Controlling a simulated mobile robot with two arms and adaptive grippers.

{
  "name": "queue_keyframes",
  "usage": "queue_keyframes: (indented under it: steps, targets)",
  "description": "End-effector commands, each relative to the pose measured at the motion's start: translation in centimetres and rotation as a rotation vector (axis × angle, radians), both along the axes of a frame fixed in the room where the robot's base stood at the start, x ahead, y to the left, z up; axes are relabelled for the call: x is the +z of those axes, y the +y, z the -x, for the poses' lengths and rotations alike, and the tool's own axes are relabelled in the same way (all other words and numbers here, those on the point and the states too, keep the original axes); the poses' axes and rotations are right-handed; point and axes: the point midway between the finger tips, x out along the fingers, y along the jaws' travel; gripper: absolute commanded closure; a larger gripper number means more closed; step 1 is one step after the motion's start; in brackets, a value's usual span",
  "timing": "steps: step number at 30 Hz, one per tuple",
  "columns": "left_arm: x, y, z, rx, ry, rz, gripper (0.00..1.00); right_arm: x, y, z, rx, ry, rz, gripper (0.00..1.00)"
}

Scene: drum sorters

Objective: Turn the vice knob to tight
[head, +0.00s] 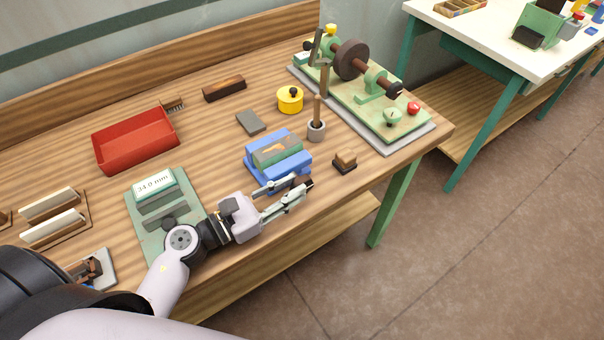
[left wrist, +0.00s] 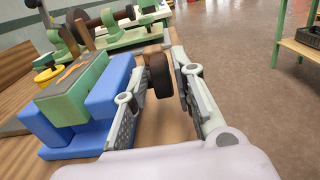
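The blue vice (head: 258,170) stands near the front edge of the bench, with a green block (head: 278,150) in its top. It fills the left of the left wrist view (left wrist: 105,107). Its dark brown knob (left wrist: 158,75) is on the side facing the front edge and is partly hidden by my fingers in the head view. My left gripper (head: 296,187) is at the knob, with its fingers apart. My right gripper is not in view.
A wooden block (head: 345,161) and a grey cup with a brush (head: 317,130) stand just right of the vice. A yellow pot (head: 290,99), a red tray (head: 136,138) and a green grinder board (head: 390,120) are further back. The bench's front edge is close below my gripper.

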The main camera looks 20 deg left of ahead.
Motion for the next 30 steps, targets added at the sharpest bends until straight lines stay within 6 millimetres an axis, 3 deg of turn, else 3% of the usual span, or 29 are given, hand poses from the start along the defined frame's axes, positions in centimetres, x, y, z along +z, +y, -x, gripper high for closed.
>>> queue_keyframes:
  steps: [7, 18, 30]
  targets:
    - [0.1, -1.8, -2.4, 0.001, -0.001, 0.001, 0.76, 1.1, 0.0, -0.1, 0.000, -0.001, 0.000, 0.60]
    - [0.0, -2.2, -2.7, 0.000, 0.001, 0.001, 0.76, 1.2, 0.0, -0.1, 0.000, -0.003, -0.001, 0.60]
    - [0.0, -2.1, -2.7, 0.000, 0.000, 0.000, 1.00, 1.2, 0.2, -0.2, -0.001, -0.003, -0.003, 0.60]
